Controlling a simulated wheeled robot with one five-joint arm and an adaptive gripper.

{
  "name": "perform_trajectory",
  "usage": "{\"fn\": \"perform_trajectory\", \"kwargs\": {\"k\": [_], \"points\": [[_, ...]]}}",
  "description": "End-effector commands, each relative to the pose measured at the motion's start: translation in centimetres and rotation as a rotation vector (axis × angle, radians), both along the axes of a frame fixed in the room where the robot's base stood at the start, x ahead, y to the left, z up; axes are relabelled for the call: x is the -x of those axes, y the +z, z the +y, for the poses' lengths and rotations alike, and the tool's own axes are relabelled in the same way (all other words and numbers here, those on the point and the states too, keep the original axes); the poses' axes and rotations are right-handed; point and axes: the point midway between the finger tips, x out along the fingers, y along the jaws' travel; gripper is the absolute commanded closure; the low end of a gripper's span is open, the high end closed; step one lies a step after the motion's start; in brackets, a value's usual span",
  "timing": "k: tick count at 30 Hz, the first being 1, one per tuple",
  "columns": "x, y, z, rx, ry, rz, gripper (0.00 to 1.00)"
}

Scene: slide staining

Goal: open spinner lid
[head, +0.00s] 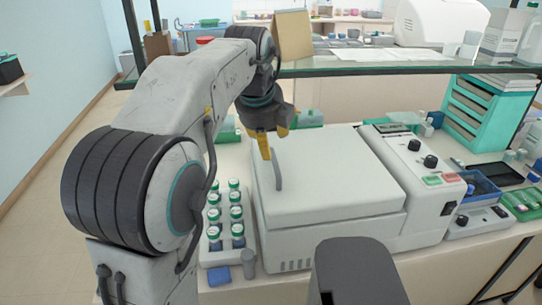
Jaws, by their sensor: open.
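The spinner is a large white box (345,232) on the bench, with a control panel of dark knobs and coloured buttons on its right. Its flat white lid (325,175) lies down over the box and appears shut. A grey bar handle (277,172) stands at the lid's left side. My gripper (273,143) is open, with yellow fingers pointing down over the lid's back left part, close to the handle's upper end. Whether a finger touches the handle I cannot tell. My arm hides part of the area left of the lid.
A white rack (216,256) of green-capped bottles stands close left of the spinner. A glass shelf (375,68) spans above the back. A teal drawer unit (488,112) and a blue tray (482,187) are on the right. A blue block (219,276) lies at the front left.

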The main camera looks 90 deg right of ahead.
Motion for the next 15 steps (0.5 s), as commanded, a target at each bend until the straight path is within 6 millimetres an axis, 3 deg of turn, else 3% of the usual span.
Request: {"fn": "perform_trajectory", "kwargs": {"k": [6, 15], "points": [[0.0, -0.1, 0.1, 0.020, -0.185, -0.085, 0.53], [0.2, -1.3, -0.5, 0.023, -0.239, -0.109, 0.53]]}}
